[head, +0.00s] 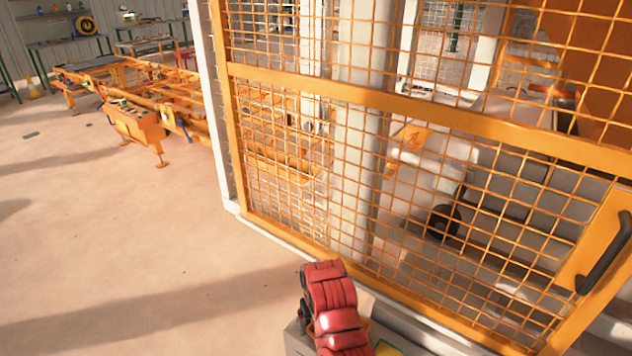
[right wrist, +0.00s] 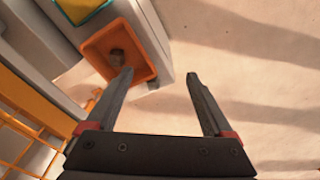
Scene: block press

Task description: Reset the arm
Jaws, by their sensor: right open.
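My right gripper (right wrist: 159,74) is open in the right wrist view. Its two dark fingers are well apart, with nothing between them. The left fingertip overlaps the edge of an orange square tray or recess (right wrist: 98,50) with a small dark brownish spot inside; I cannot tell whether they touch. My left gripper is in neither view. The fingers of my right gripper do not show in the head view.
An orange mesh fence door (head: 400,118) with a black handle (head: 606,255) fills the right. A grey box (right wrist: 155,40) carries the orange recess. An orange conveyor frame (head: 140,95) stands far left. Open floor (head: 120,250) lies at the left.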

